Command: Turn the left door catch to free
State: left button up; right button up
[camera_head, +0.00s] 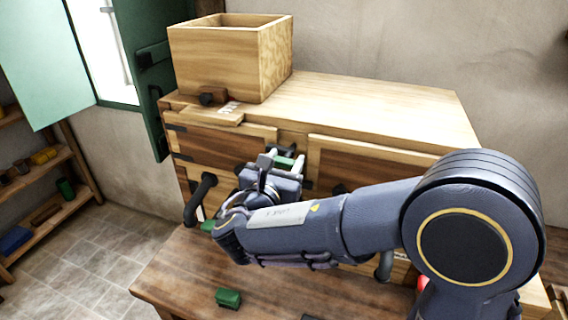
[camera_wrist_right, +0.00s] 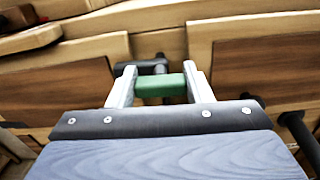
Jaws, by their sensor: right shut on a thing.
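My right gripper (camera_head: 284,160) is at the front of the wooden cabinet (camera_head: 390,100), between its left door panel (camera_head: 222,142) and right door panel (camera_head: 365,172). In the right wrist view its two pale fingers (camera_wrist_right: 160,88) are shut on the green grip (camera_wrist_right: 160,85) of a dark catch (camera_wrist_right: 142,68). The green grip also shows between the fingers in the head view (camera_head: 283,162). The grip lies crosswise between the fingers. My right arm hides much of the cabinet's lower front. My left gripper is not in view.
A wooden bin (camera_head: 225,60) stands on the cabinet's left end. A dark curved handle (camera_head: 199,198) sticks out at the cabinet's lower left. A green block (camera_head: 228,298) lies on the brown bench (camera_head: 180,280) in front. A shelf (camera_head: 45,175) stands at the left.

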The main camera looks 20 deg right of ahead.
jog(key=m+b, duration=0.3)
jog(key=b, duration=0.1)
jog(key=m+b, duration=0.4)
jog(key=b, duration=0.1)
jog(key=m+b, duration=0.3)
jog(key=b, duration=0.2)
jog(key=shift+d+f+m, duration=0.15)
jog(key=shift+f+m, duration=0.25)
jog(key=shift+s+r+m+b, duration=0.1)
jog(key=shift+r+m+b, duration=0.1)
jog(key=shift+m+b, duration=1.25)
jog(key=o, duration=1)
jog(key=v, duration=0.7)
jog(key=shift+s+a+b, duration=0.25)
jog(key=shift+s+b, duration=0.05)
jog(key=shift+s, duration=0.05)
